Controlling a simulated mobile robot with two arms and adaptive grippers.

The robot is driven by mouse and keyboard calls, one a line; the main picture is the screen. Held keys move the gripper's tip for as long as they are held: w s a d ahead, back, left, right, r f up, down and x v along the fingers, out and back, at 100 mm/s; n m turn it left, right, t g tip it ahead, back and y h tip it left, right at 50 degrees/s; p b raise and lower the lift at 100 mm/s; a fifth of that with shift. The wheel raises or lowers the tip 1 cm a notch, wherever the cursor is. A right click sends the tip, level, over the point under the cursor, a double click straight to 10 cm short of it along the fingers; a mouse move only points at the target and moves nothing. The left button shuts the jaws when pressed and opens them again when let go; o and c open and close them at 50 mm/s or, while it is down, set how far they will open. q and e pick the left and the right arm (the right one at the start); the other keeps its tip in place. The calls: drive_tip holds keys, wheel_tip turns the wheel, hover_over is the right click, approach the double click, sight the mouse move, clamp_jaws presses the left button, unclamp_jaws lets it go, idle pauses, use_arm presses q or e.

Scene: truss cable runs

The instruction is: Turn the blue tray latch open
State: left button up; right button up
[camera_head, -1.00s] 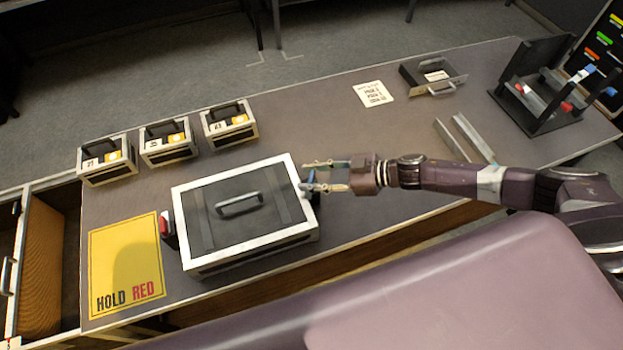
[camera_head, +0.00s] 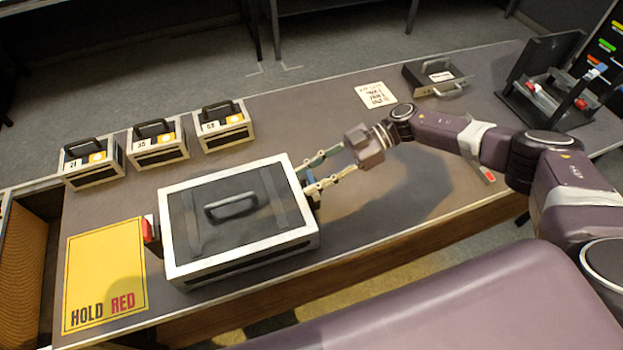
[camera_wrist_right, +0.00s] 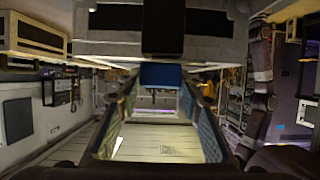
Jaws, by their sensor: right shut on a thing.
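The tray is a dark case with a white frame (camera_head: 240,250) and a handle on its lid (camera_head: 231,205). It sits closed on the bench. The blue tray latch (camera_wrist_right: 161,75) shows between my right gripper's fingers in the right wrist view. In the head view it is at the tray's right side, mostly hidden by the fingers. My right gripper (camera_head: 305,179) is at that side, shut on the latch; its fingers also frame the right wrist view (camera_wrist_right: 161,88). A red latch (camera_head: 149,229) is on the tray's left side. My left gripper is out of view.
A yellow "HOLD RED" sheet (camera_head: 105,272) lies left of the tray. Several small numbered boxes, one marked 35 (camera_head: 157,158), stand behind it. A paper card (camera_head: 376,95), a dark box (camera_head: 436,77) and a black rack (camera_head: 548,110) are farther right.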

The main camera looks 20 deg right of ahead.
idle(0.3)
drive_tip(key=o, duration=1.2)
drive_tip(key=shift+a, duration=0.1)
drive_tip(key=shift+d+r, duration=0.1)
drive_tip(key=shift+d, duration=0.2)
drive_tip(key=v, duration=1.1)
drive_tip(key=shift+d, duration=0.2)
